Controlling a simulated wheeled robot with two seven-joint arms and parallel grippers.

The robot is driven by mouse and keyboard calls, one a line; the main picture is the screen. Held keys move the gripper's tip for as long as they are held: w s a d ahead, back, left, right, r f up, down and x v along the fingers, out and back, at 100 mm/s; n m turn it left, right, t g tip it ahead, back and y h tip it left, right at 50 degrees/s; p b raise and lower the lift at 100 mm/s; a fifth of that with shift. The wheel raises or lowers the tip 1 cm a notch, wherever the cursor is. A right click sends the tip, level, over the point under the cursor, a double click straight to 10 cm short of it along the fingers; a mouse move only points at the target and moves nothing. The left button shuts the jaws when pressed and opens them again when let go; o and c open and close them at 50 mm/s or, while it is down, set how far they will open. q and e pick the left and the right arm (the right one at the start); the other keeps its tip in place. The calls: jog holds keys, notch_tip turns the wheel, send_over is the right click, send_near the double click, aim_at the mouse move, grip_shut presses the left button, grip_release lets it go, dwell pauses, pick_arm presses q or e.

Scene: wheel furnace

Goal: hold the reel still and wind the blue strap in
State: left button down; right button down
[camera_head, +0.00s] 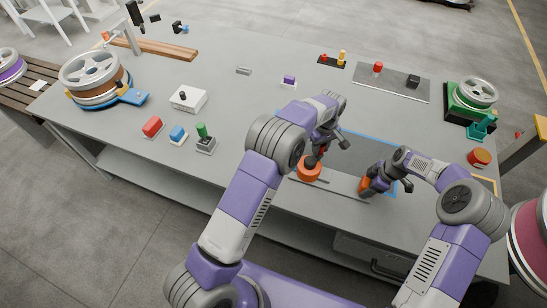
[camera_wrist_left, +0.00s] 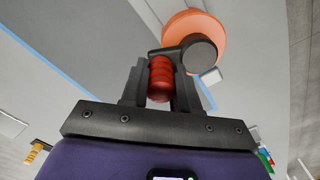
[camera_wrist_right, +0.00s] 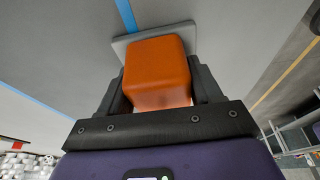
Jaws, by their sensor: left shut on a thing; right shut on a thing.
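An orange round reel (camera_head: 309,170) sits on a grey plate (camera_head: 337,181) near the table's front edge. It also shows in the left wrist view (camera_wrist_left: 193,30), with a dark crank end in front of it. My left gripper (camera_head: 321,152) is shut on a red ribbed knob (camera_wrist_left: 160,78) beside that crank end. My right gripper (camera_head: 371,181) is shut on an orange block (camera_wrist_right: 157,72) at the plate's right end. I cannot pick out a separate blue strap at the reel.
A large grey wheel (camera_head: 90,74) with a blue base stands at the left. A smaller wheel (camera_head: 478,92) on a green base stands at the right. Coloured blocks (camera_head: 153,126) and a white box (camera_head: 187,99) lie left of my arms.

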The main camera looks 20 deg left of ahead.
pick_arm(q)
jog(key=shift+w+a, duration=0.3)
jog(key=shift+a, duration=0.2)
pick_arm(e)
jog(key=shift+d, duration=0.1)
jog(key=shift+r, duration=0.1)
pick_arm(q)
jog(key=shift+a, duration=1.25)
jog(key=shift+s+a, duration=0.35)
jog(key=shift+a, duration=0.2)
jog(key=shift+s+a, duration=0.3)
jog(key=shift+a, duration=0.2)
